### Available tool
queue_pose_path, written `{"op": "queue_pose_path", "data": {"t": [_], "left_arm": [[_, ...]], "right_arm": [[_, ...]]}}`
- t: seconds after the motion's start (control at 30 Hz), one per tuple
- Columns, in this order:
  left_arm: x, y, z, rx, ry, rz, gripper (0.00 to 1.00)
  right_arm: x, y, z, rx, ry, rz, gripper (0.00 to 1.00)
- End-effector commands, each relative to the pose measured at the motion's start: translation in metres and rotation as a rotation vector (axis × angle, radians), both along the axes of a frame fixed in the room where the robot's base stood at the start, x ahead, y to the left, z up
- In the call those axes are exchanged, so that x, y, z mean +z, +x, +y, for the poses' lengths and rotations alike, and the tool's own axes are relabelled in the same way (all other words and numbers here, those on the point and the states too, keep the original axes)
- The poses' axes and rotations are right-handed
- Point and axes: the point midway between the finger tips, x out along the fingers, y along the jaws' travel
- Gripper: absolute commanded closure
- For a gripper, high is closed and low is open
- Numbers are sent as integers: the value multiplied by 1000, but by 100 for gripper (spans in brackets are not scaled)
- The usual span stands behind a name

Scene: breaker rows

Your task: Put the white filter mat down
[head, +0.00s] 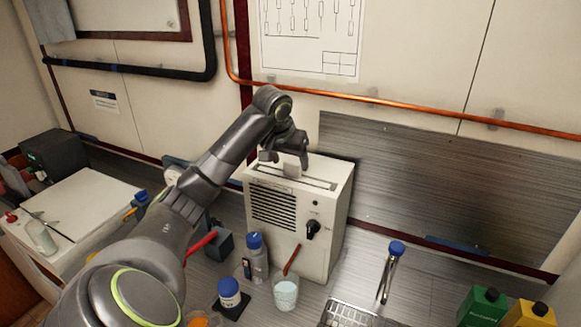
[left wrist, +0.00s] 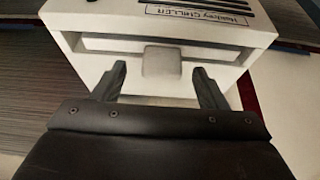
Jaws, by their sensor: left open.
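A white box labelled as a chiller (head: 323,205) stands on the bench, with a long slot in its top. A small pale block, which looks like the white filter mat (left wrist: 161,62), shows at the slot in the left wrist view; how far it sits in the slot is hidden. In the head view it shows as a pale patch (head: 291,171) under my left gripper (head: 286,160). That gripper also shows in the left wrist view (left wrist: 161,84). Its fingers are open on either side of the block, with gaps between. My right gripper is not in view.
A grey bottle with a blue cap (head: 257,258), a white jar (head: 229,293) and a cup (head: 286,293) stand before the chiller. A wire basket (head: 347,315) and green and yellow containers (head: 482,308) are at the lower right. An orange pipe (head: 400,100) crosses the wall.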

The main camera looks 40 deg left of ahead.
Motion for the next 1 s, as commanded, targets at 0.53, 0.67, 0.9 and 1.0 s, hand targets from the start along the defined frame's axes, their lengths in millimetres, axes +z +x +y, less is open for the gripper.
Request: {"op": "queue_pose_path", "data": {"t": [0.53, 0.67, 0.9, 1.0], "left_arm": [[87, -37, -11, 1, 1, 2, 33], [89, -38, -12, 1, 2, 1, 33], [88, -38, -12, 0, 1, 0, 33], [88, -38, -12, 0, 1, 0, 33]], "right_arm": [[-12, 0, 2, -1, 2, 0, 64], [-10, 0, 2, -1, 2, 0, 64], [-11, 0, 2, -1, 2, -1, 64], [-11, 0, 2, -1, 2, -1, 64]]}}
